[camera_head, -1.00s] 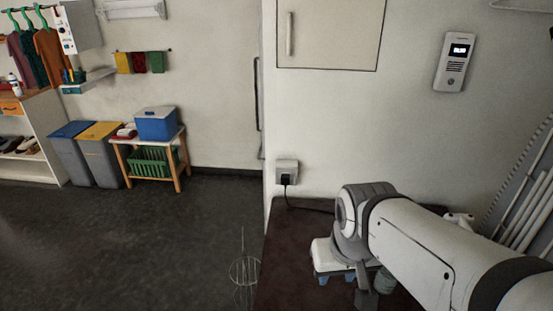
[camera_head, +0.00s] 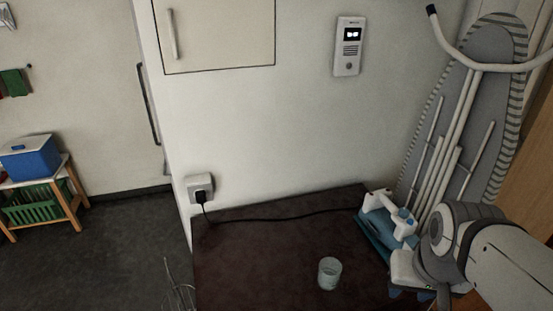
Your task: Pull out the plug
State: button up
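A black plug (camera_head: 200,196) sits in a white wall socket (camera_head: 199,183), low on the wall just above the left back corner of the dark tabletop. Its black cord (camera_head: 285,217) runs right along the back of the table towards a white and teal appliance (camera_head: 385,228), which looks like an iron. My gripper (camera_head: 410,293) is at the lower right, in front of the appliance and far from the plug. Its fingers are small and partly hidden, so I cannot tell its opening. Nothing visible is held in it.
A clear glass (camera_head: 329,273) stands on the dark tabletop (camera_head: 255,265) near its front middle. An ironing board (camera_head: 480,110) leans at the right. A wire object (camera_head: 180,285) is at the table's left edge. The tabletop between glass and socket is clear.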

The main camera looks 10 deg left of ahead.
aim_at(200, 196)
jog(key=z, duration=1.65)
jog(key=k, duration=2)
jog(key=u, duration=1.85)
jog(key=i, duration=1)
jog(key=u, duration=0.05)
